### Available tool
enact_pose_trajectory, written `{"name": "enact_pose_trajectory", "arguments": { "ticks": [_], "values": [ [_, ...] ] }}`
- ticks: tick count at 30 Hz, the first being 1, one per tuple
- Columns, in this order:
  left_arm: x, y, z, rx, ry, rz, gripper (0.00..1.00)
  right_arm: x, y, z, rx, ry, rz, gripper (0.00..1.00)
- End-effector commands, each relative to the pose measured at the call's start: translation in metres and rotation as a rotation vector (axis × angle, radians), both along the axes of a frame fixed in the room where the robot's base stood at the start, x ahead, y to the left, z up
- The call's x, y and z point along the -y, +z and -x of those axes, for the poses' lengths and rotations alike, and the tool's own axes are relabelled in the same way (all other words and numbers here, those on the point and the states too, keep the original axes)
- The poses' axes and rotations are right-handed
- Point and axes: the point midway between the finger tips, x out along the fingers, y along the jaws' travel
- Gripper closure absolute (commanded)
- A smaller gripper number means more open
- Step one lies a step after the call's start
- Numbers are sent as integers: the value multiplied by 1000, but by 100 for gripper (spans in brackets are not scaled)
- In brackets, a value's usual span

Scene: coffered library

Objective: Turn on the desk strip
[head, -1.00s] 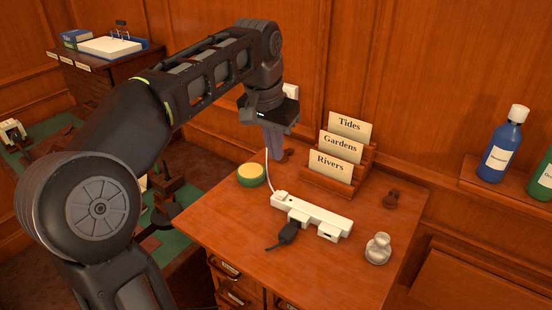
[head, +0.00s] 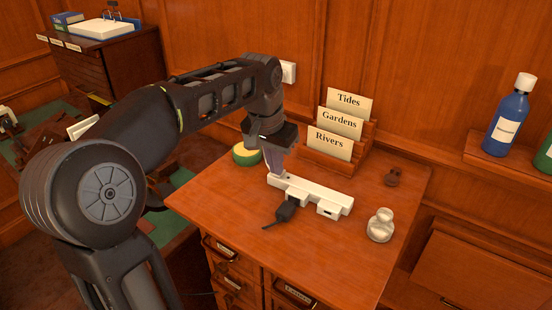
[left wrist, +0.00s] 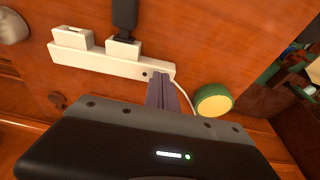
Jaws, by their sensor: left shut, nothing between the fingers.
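The white desk strip (head: 318,197) lies on the wooden desk, with a black plug (head: 287,208) and a white plug in its front side. It also shows in the left wrist view (left wrist: 98,64), with the plugs along its upper edge. My left gripper (head: 277,174) is shut and empty, pointing down at the left end of the strip, where the cord comes out. In the left wrist view its fingertips (left wrist: 160,80) are at or just over that end; I cannot tell whether they touch. The fingers hide part of that end, and I see no lit lamp. My right gripper is not in view.
A card holder (head: 330,160) with Tides, Gardens and Rivers cards stands behind the strip. A green and yellow round object (head: 246,154) is left of it. A pale figurine (head: 380,226) and a small brown object (head: 392,177) are to the right. The desk's front is clear.

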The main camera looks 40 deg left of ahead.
Motion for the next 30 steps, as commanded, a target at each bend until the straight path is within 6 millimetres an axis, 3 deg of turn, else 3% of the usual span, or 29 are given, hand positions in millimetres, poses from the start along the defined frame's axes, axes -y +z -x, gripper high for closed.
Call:
{"name": "enact_pose_trajectory", "arguments": {
  "ticks": [7, 12, 14, 30],
  "values": [
    [0, -2, 0, 7, 0, -1, 100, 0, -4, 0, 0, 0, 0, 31],
    [0, -14, 0, 64, 0, -5, 100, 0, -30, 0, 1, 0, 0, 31],
    [0, -5, -1, 58, 0, -4, 100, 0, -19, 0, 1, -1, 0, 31],
    [-1, 1, -13, 55, 0, -3, 100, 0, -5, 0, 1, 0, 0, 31]
  ]
}}
